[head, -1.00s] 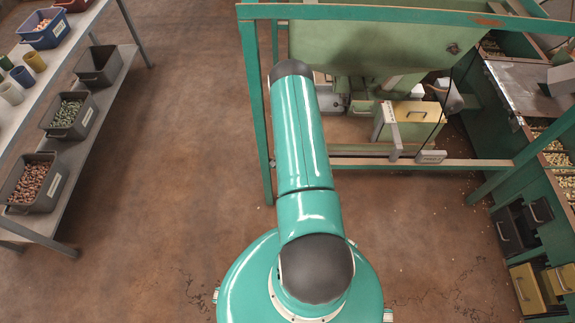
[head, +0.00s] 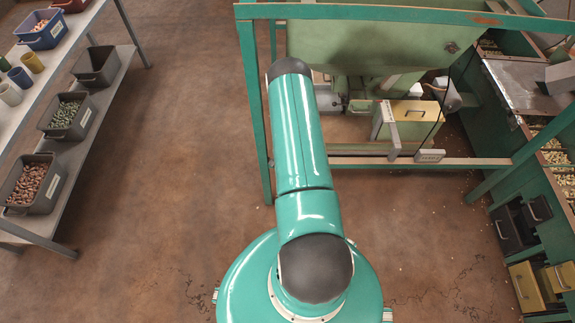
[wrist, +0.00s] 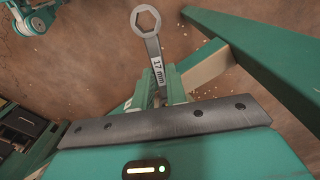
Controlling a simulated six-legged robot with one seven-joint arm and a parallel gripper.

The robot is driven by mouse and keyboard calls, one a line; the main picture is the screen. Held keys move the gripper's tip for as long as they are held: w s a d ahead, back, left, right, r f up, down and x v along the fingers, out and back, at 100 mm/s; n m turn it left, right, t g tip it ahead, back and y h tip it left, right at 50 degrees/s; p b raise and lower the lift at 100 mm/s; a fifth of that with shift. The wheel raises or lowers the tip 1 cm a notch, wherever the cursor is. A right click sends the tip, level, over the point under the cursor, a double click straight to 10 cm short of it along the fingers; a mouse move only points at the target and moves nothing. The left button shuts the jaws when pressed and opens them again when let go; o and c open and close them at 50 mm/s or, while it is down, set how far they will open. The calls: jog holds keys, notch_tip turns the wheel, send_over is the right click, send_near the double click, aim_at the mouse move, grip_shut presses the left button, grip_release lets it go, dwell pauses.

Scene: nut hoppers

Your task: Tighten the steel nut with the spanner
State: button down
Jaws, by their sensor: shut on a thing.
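In the wrist view my gripper (wrist: 163,96) is shut on a spanner (wrist: 156,62). The spanner's grey handle carries a "17 mm" label, and its ring end (wrist: 145,20) points away from the gripper, over the brown floor. The ring looks empty and apart from the green framework. I cannot make out the steel nut in either view. In the head view my own arm hides the gripper and the spanner.
A green frame (head: 253,110) stands before a pale green hopper (head: 370,42). In the wrist view a green beam (wrist: 255,60) runs close right of the spanner. A shelf (head: 104,80) with bins stands left. Open floor (head: 180,120) lies between.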

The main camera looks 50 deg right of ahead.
jog(key=shift+r, duration=2.2)
dwell(0.5)
dwell(0.4)
